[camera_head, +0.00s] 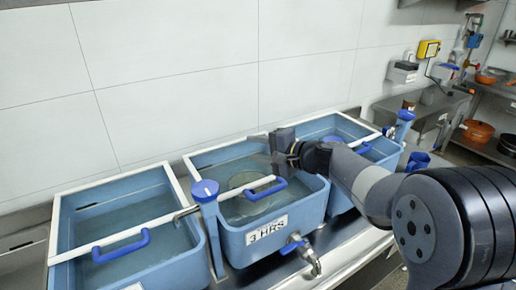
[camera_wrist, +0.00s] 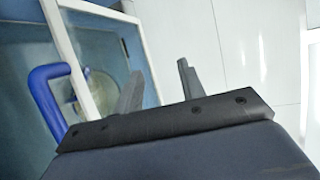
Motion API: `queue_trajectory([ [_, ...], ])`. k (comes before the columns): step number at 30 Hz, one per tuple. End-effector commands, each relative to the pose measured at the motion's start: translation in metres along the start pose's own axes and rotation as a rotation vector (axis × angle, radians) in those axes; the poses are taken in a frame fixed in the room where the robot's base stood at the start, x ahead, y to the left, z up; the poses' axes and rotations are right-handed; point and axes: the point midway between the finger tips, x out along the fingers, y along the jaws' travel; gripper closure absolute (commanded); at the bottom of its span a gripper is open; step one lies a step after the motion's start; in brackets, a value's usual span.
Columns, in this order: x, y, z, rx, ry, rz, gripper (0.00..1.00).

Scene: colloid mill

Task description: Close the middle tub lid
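The middle tub (camera_head: 285,213) is blue, carries a "3 HRS" label and stands between two similar tubs. Its clear lid has a white frame (camera_head: 227,195) and a blue handle (camera_head: 265,190). The frame's front bar crosses over the tub; I cannot tell whether the lid lies fully flat. My gripper (camera_head: 279,150) is above the rear right part of this tub, behind the handle. In the wrist view my gripper (camera_wrist: 157,85) has its two fingers apart with nothing held. A blue handle (camera_wrist: 50,95) and a white frame bar (camera_wrist: 72,60) show there at the left, apart from the fingers.
The left tub (camera_head: 190,262) has a similar white-framed lid with a blue handle (camera_head: 121,245). The right tub (camera_head: 385,155) is partly behind my arm. A tap (camera_head: 308,256) sticks out in front of the middle tub. A tiled wall (camera_head: 190,60) stands behind; shelves (camera_head: 490,130) are at right.

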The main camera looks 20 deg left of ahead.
Motion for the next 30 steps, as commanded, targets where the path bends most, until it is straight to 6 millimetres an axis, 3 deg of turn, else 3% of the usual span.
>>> queue_trajectory([
  [14, -0.0005, -0.0002, 0.0001, 0.0, 0.0, 0.0, 0.99],
  [30, -0.0005, -0.0002, 0.0001, 0.0, 0.0, 0.0, 1.0],
])
